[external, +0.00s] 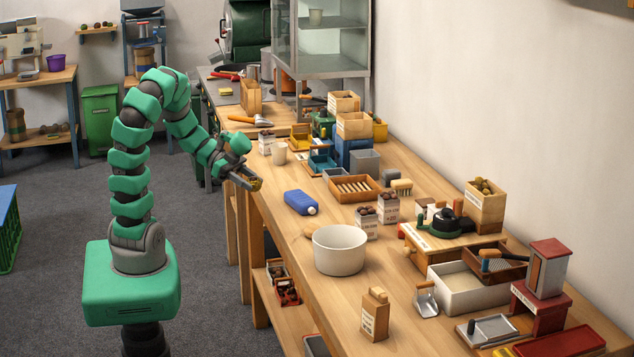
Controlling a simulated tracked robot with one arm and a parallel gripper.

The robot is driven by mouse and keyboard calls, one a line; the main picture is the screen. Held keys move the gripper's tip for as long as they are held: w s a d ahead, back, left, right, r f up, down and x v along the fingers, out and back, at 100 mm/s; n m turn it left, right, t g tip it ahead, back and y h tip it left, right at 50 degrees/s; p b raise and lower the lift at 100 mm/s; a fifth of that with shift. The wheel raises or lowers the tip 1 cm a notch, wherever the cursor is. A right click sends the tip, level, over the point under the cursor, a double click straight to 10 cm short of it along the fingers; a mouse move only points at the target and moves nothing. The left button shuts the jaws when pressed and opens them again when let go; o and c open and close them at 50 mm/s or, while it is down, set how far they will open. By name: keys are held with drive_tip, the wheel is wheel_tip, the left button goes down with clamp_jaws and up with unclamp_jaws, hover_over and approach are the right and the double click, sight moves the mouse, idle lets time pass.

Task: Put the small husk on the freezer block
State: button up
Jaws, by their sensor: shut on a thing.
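My gripper (252,183) is over the left edge of the long wooden bench, its fingers pointing down to the right. It is shut on a small yellow-brown thing that looks like the small husk (256,186); the fingers hide most of it. The freezer block (299,202) looks to be the flat blue block with a white cap, lying on the bench to the right of and a little nearer than my gripper. The husk is apart from the block. Nothing shows on top of the block.
A large white bowl (340,249) stands nearer than the block. A wooden slatted tray (353,188) and paper bags of chestnuts (367,225) stand to its right. A cream cup (279,153) is beyond my gripper. Bare bench lies around the block.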

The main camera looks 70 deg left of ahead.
drive_tip(key=shift+w+a+r+p, duration=0.1)
drive_tip(key=shift+w+r+p, duration=0.2)
drive_tip(key=shift+w+p, duration=0.5)
drive_tip(key=w+p, duration=0.3)
drive_tip(key=p, duration=0.3)
drive_tip(key=b, duration=0.1)
hover_over(297, 196)
drive_tip(key=shift+d+f, duration=0.2)
drive_tip(key=shift+f, duration=0.8)
drive_tip(key=shift+f+b, duration=0.4)
drive_tip(key=shift+f, duration=1.45)
drive_tip(key=shift+r, duration=0.1)
drive_tip(key=o, duration=0.9)
drive_tip(key=shift+o, duration=0.2)
